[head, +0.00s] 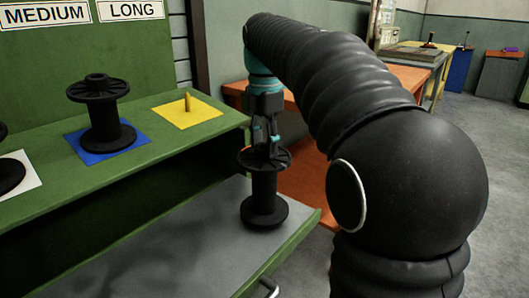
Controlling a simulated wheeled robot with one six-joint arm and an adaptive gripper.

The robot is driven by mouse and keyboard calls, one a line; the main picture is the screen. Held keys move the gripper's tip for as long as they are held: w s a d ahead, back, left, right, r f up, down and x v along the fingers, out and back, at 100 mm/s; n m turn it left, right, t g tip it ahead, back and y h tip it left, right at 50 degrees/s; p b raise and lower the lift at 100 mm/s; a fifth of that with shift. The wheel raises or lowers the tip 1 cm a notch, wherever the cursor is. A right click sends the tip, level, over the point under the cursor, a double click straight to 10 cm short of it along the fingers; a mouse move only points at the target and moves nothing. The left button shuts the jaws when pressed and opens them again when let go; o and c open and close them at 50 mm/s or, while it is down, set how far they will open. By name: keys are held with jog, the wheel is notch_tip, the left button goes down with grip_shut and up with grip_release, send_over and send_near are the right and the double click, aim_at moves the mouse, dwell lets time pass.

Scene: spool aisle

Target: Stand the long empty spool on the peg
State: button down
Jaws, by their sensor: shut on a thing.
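A black spool (264,197) stands upright on the grey lower shelf, near its right end. My gripper (265,150) points down at its top flange, with its fingers shut on the spool at the upper hub. The spool's base looks to be on the shelf or very close to it; I cannot tell if there is a gap. The bare wooden peg (187,101) stands on a yellow square (187,114) on the green upper shelf, under the LONG sign (130,10).
Another black spool (104,115) stands on a blue square under the MEDIUM sign (45,15). Part of a third shows on a white square (22,168) at the left edge. An orange table (400,75) is behind my arm. The lower shelf (170,262) is clear at the front left.

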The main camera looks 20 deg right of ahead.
jog(key=shift+f+p, duration=0.35)
jog(key=shift+f, duration=0.6)
jog(key=shift+f, duration=0.2)
jog(key=c, duration=0.5)
grip_release()
jog(key=shift+c, duration=0.2)
jog(key=shift+f+b, duration=0.15)
jog(key=shift+b, duration=0.35)
notch_tip(320, 180, up, 14)
jog(key=p, duration=0.2)
jog(key=shift+a, duration=0.25)
jog(key=shift+s, duration=0.1)
